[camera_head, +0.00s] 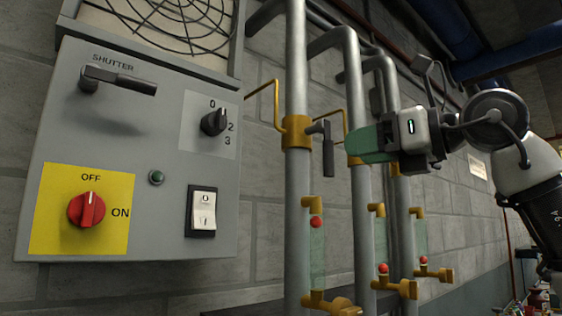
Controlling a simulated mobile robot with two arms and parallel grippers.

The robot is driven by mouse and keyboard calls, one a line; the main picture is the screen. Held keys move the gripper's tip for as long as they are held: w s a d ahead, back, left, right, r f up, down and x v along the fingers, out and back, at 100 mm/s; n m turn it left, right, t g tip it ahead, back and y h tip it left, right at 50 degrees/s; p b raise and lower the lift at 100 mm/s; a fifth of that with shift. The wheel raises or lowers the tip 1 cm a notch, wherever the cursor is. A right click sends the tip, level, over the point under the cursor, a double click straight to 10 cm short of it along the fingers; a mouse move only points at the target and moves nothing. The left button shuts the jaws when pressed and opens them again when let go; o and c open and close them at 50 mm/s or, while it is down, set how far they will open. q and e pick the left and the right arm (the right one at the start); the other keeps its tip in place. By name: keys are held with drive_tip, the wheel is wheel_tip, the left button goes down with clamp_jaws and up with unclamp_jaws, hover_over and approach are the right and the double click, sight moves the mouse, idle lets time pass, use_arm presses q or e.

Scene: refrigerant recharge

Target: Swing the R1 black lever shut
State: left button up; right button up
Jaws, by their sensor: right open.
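A black lever (328,150) sits on the brass valve (297,132) of the nearest grey pipe. Its grip hangs straight down, parallel to the pipe. I see no R1 label on it. My right gripper (352,146) reaches in from the right, with green fingertips pointing left. In the picture its tips are just right of the lever's grip, and the lever is not between them. I cannot tell the depth gap between them. The gripper is open and hides part of the second and third pipes and whatever levers may be there. My left gripper is not in view.
A grey control box (130,150) with a shutter handle (118,80), a red switch (86,210) and a black dial (214,122) fills the left. Sight glasses with red balls and brass taps (330,303) stick out below the valves. Thin brass tubes run beside the pipes.

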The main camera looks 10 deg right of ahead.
sight(333, 149)
drive_tip(key=shift+w+r, duration=0.1)
drive_tip(key=shift+r, duration=0.1)
drive_tip(key=p+x, duration=0.2)
drive_tip(key=x, duration=0.1)
drive_tip(key=p+x, duration=0.2)
drive_tip(key=x, duration=0.1)
drive_tip(key=shift+w+a+r, duration=0.2)
drive_tip(key=shift+w+a, duration=0.05)
drive_tip(key=shift+p+x, duration=0.35)
drive_tip(key=shift+x, duration=0.6)
drive_tip(key=shift+f, duration=0.1)
drive_tip(key=shift+s+d, duration=0.1)
drive_tip(key=shift+d, duration=0.05)
drive_tip(key=c, duration=0.4)
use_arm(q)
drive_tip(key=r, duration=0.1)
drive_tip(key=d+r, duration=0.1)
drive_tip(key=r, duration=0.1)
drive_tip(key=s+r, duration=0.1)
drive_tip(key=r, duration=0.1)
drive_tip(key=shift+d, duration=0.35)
use_arm(e)
clamp_jaws()
